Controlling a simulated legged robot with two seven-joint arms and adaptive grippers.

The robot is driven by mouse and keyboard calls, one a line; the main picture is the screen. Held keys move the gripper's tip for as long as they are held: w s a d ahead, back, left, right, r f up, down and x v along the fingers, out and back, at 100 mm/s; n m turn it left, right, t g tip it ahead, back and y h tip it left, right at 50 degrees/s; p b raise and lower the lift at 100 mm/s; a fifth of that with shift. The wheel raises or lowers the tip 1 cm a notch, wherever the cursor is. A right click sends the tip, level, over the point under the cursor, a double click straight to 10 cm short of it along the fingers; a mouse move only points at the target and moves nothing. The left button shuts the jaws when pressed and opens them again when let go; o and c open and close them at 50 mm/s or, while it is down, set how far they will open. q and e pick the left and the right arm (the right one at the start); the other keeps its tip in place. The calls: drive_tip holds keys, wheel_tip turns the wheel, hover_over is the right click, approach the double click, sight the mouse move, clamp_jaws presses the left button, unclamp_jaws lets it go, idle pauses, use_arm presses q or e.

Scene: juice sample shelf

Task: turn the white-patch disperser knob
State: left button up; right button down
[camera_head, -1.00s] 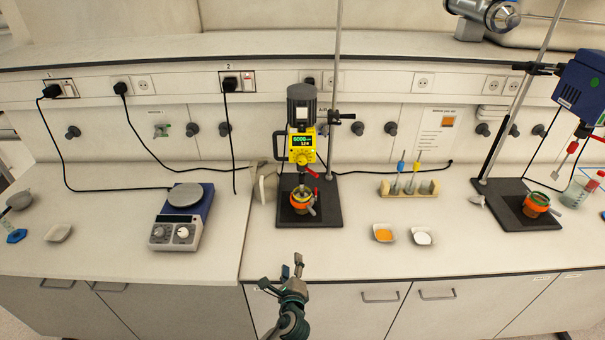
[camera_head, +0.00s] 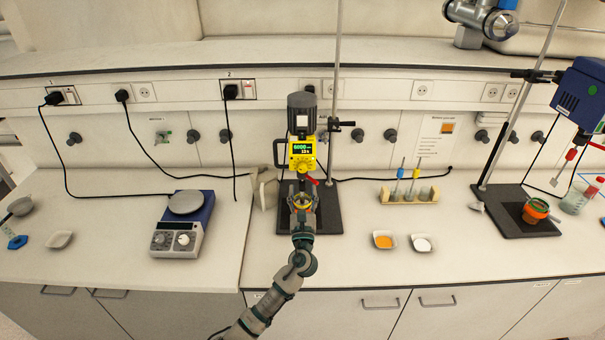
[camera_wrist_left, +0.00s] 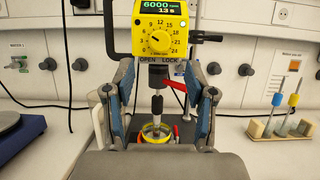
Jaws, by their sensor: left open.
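A yellow disperser with a dark motor (camera_head: 302,112) hangs on a stand at the centre of the bench. Its yellow round dial knob (camera_head: 302,164) sits below a green-lit display; it also shows in the left wrist view (camera_wrist_left: 160,41), ringed by numbers. I cannot make out a white patch clearly. Below are the shaft, a red lever (camera_wrist_left: 174,90) and a pot with a yellow rim (camera_wrist_left: 155,133). My left gripper (camera_head: 303,194) is open and empty in front of the disperser, lower than the knob. Its two fingers (camera_wrist_left: 160,75) stand apart, either side of the shaft in the picture. The pot is partly hidden in the head view.
A hotplate (camera_head: 185,238) stands to the left. A tube rack (camera_head: 408,197) and two small dishes, one orange (camera_head: 384,240) and one white (camera_head: 422,243), lie to the right. A second, blue disperser (camera_head: 580,94) stands at far right. Black cables cross behind.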

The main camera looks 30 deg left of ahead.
sight(302, 168)
use_arm(q)
drive_tip(key=x, duration=0.6)
drive_tip(key=shift+w, duration=0.2)
drive_tip(key=shift+a+r, duration=0.15)
clamp_jaws()
